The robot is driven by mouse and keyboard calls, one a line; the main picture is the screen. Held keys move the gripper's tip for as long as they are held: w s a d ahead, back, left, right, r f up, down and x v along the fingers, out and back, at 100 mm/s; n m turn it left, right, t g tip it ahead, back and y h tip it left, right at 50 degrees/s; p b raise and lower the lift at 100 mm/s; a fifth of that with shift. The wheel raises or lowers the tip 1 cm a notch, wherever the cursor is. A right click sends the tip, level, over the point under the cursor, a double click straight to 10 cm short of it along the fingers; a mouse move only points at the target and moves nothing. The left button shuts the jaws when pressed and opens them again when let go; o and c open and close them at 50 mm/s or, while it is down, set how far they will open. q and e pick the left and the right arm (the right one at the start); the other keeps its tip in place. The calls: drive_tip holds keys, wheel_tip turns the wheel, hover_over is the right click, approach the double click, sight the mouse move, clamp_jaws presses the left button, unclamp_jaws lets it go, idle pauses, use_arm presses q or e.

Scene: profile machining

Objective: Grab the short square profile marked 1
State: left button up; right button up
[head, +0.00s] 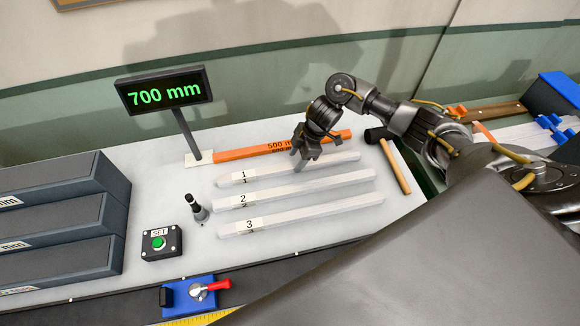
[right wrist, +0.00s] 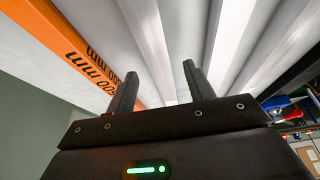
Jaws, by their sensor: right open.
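The short square profile marked 1 (head: 270,173) is a white bar lying on the white table, the farthest of three parallel white profiles. My right gripper (head: 302,160) is over it, right of its middle, pointing down. In the right wrist view the gripper (right wrist: 160,92) is open, and a white profile (right wrist: 146,40), which looks like number 1, runs between the two fingers. I cannot tell whether either finger touches it. The gripper hides a small part of the profile in the head view. My left gripper is not in view.
Profile 2 (head: 310,188) and profile 3 (head: 320,211) lie nearer. An orange 500 mm bar (head: 245,152) lies just behind profile 1. A 700 mm display (head: 164,90) stands at the back left.

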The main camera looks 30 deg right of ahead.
sight(291, 165)
drive_tip(key=shift+x, duration=1.75)
drive_tip(key=shift+w+r, duration=0.1)
clamp_jaws()
